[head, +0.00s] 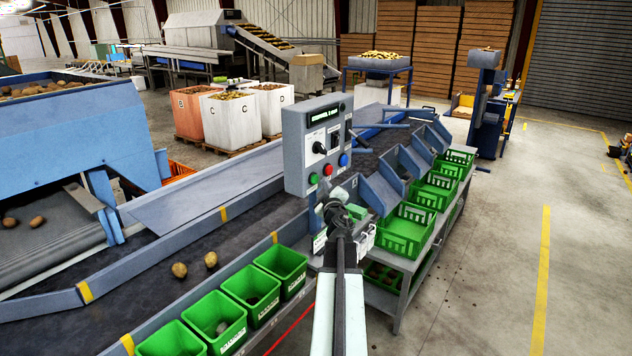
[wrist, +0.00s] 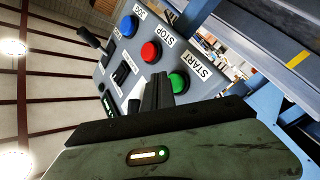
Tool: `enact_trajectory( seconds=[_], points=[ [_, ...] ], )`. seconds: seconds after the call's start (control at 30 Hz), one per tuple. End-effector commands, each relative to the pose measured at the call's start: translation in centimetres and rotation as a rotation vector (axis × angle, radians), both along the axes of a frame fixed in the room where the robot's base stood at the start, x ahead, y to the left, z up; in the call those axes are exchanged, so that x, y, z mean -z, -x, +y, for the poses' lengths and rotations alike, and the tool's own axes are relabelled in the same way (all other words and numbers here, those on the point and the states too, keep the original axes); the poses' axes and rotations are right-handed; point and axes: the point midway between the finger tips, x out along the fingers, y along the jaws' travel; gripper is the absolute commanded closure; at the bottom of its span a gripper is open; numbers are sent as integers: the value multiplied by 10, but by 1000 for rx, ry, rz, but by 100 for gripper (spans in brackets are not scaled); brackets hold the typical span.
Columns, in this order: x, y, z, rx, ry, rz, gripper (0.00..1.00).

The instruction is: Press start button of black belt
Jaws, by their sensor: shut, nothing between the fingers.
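A grey control box (head: 318,145) stands over the black belt (head: 150,262). Its lower row holds a green button (head: 313,179), a red button (head: 327,170) and a blue button (head: 343,160). In the wrist view the green button (wrist: 178,82) is labelled START and the red button (wrist: 150,52) STOP; the blue button (wrist: 128,26) is further up. My gripper (head: 332,205) is just below the box in the head view. In the wrist view its dark fingers (wrist: 158,80) are shut and empty, beside the green button in the picture. I cannot tell whether they touch the panel.
Two potatoes (head: 180,270) lie on the belt. Green crates (head: 252,288) line its near side, with more green crates (head: 405,228) on a rack at right. A black knob (wrist: 122,72) and a lever (wrist: 90,38) stick out of the panel. Open floor (head: 490,250) is at right.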

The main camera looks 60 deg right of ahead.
Motion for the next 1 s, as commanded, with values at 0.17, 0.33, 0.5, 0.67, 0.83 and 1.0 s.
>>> enact_trajectory(
  seconds=[0.17,0.33,0.5,0.67,0.83,1.0],
  points=[
    [0,0,0,0,0,0,100],
    [0,0,0,0,0,0,100],
    [0,0,0,1,-1,0,100],
    [0,-5,-1,0,0,0,100],
    [0,-8,-1,1,0,0,100],
    [0,-8,-1,1,0,0,100]
  ],
)
